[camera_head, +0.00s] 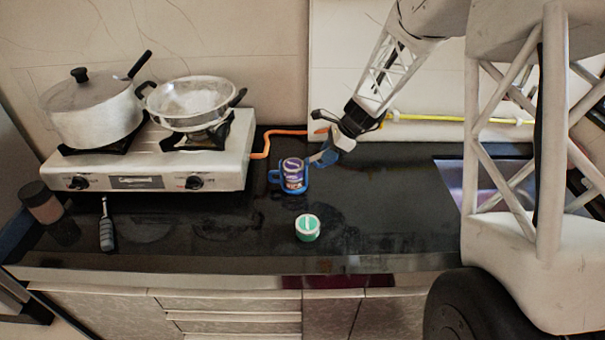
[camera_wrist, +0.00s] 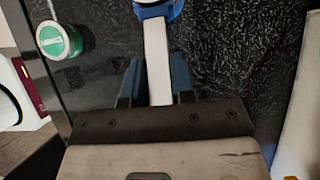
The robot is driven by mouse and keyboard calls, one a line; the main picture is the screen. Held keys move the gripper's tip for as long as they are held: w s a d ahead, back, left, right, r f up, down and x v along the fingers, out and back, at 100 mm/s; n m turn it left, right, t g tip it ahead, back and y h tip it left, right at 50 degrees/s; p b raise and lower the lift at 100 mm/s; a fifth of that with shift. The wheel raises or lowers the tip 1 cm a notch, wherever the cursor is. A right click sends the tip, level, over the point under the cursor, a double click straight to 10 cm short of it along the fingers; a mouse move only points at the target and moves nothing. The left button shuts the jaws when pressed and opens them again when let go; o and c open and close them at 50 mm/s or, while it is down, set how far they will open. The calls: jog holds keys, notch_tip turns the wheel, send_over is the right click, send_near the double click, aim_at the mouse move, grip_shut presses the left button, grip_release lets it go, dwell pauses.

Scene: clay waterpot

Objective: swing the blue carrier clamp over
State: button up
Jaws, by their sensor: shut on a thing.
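The blue carrier clamp (camera_head: 274,176) is around a small jar with a purple and white label (camera_head: 293,181) on the dark counter, left of my gripper. In the wrist view, the blue clamp (camera_wrist: 172,12) shows only partly at the top edge, with a pale bar running down from it. My gripper (camera_wrist: 154,75) has its two dark blue fingers on either side of this pale bar and is shut on it. In the head view, my gripper (camera_head: 320,157) reaches in from the upper right. I cannot tell whether the jar touches the counter.
A green-lidded tub (camera_head: 308,228) stands in front of the clamp and shows in the wrist view (camera_wrist: 58,42). A gas stove (camera_head: 140,182) with a pot (camera_head: 95,112) and pan (camera_head: 190,105) is at left. An orange hose (camera_head: 262,150) runs behind. The counter's right-middle is clear.

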jog(key=shift+a+r, duration=0.1)
jog(key=shift+r, duration=0.15)
jog(key=shift+a+h, duration=0.1)
jog(key=shift+h, duration=0.3)
jog(key=shift+a+r+h, duration=0.25)
jog(key=shift+r+h, duration=0.15)
jog(key=shift+h, duration=0.2)
jog(key=shift+a, duration=0.1)
jog(key=shift+a+r+h, duration=0.25)
jog(key=shift+r+h, duration=0.15)
jog(key=shift+h, duration=0.3)
jog(key=shift+a, duration=0.1)
jog(key=shift+a+r+h, duration=0.35)
jog(key=shift+h, duration=0.35)
jog(key=shift+a, duration=0.15)
